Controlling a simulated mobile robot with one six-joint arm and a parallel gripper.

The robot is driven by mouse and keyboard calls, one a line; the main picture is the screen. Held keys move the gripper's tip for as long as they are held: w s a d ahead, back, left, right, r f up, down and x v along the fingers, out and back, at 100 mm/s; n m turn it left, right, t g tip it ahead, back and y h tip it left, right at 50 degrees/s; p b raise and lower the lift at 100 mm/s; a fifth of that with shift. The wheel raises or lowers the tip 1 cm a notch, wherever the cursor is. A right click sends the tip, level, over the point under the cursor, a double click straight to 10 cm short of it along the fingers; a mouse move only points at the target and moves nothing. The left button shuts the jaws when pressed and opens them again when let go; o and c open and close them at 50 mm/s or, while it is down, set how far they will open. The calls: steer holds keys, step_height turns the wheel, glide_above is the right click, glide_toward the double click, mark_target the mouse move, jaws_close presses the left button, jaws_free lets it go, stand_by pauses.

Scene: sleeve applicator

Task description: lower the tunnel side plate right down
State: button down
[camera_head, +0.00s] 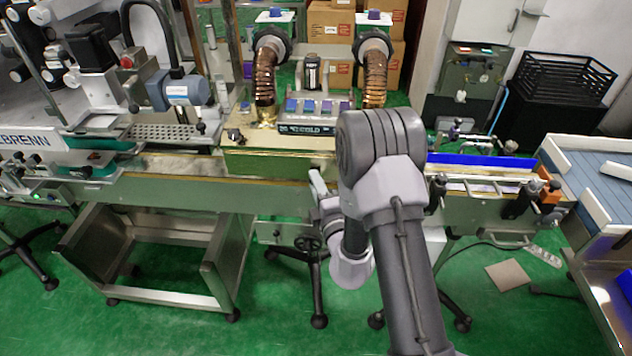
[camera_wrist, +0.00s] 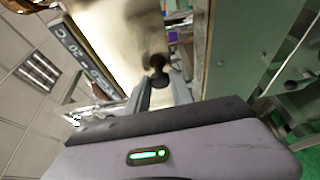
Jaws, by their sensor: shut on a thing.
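The heat tunnel stands mid-picture in the head view, with a pale top and a greenish front side plate (camera_head: 262,163). In the wrist view, a pale surface (camera_wrist: 125,45) of the tunnel lies ahead, and a green panel (camera_wrist: 235,40) runs along its right. My gripper (camera_wrist: 160,90) has its two grey fingers around a dark round knob (camera_wrist: 157,76) and is shut on it. The knob stands in front of the pale surface. How it joins the side plate cannot be made out. In the head view my arm hides the knob and the fingertips.
A temperature display (camera_head: 305,128) sits on the tunnel, below two copper hoses (camera_head: 265,78). A conveyor with rails and clamps (camera_head: 485,185) extends to the right. Motor units (camera_head: 180,90) stand on the left.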

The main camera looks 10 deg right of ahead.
step_height(320, 180, down, 4)
steer(key=shift+r+b, duration=0.1)
steer(key=shift+b, duration=0.3)
steer(key=c, duration=1.1)
jaws_free()
steer(key=shift+c, duration=0.2)
